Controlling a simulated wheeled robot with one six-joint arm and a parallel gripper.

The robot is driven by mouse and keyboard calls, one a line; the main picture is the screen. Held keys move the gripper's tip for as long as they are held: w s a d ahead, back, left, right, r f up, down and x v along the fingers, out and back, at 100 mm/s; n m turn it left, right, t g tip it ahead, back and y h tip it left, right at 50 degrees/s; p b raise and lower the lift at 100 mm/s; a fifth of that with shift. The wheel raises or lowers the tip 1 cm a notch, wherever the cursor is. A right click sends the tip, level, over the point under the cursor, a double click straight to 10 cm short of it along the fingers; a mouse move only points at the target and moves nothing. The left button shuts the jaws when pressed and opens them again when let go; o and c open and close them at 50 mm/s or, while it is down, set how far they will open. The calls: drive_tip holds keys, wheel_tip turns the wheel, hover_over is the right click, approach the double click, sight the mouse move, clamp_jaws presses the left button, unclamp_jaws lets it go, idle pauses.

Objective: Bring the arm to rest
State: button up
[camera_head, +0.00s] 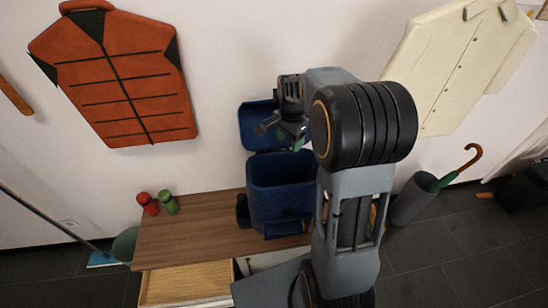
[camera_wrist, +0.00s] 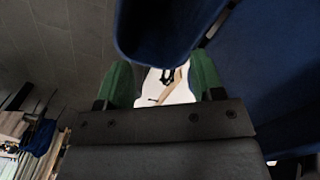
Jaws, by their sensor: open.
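My arm reaches up and across the right half of the head view, with its links raised and bent. My gripper (camera_head: 288,137) hangs at the arm's far end, over the open blue container (camera_head: 282,190) and in front of its raised lid (camera_head: 258,128). In the wrist view my gripper (camera_wrist: 162,84) shows two green fingers spread apart. Nothing is clearly held between them; a pale patch with a tan strip shows in the gap. Blue surfaces (camera_wrist: 275,70) fill the right and upper middle of the wrist view, close by. Whether the gripper touches them I cannot tell.
The container stands on a wooden bench (camera_head: 190,235) with a drawer (camera_head: 185,282) pulled out. A red can (camera_head: 148,203) and a green can (camera_head: 168,202) stand at left. An orange vest (camera_head: 115,80) and cream jacket (camera_head: 455,65) hang behind. An umbrella stand (camera_head: 411,200) is at right.

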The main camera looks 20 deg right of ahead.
drive_tip(key=s+a+r+n+t, duration=0.2)
drive_tip(key=s+a+n, duration=0.2)
drive_tip(key=s+n, duration=0.3)
drive_tip(key=s+a+r+n+t, duration=0.2)
drive_tip(key=s+a+r+n, duration=0.1)
drive_tip(key=s+a+n, duration=0.2)
drive_tip(key=s+n, duration=0.2)
drive_tip(key=s, duration=0.2)
drive_tip(key=shift+s+r, duration=0.2)
idle(0.6)
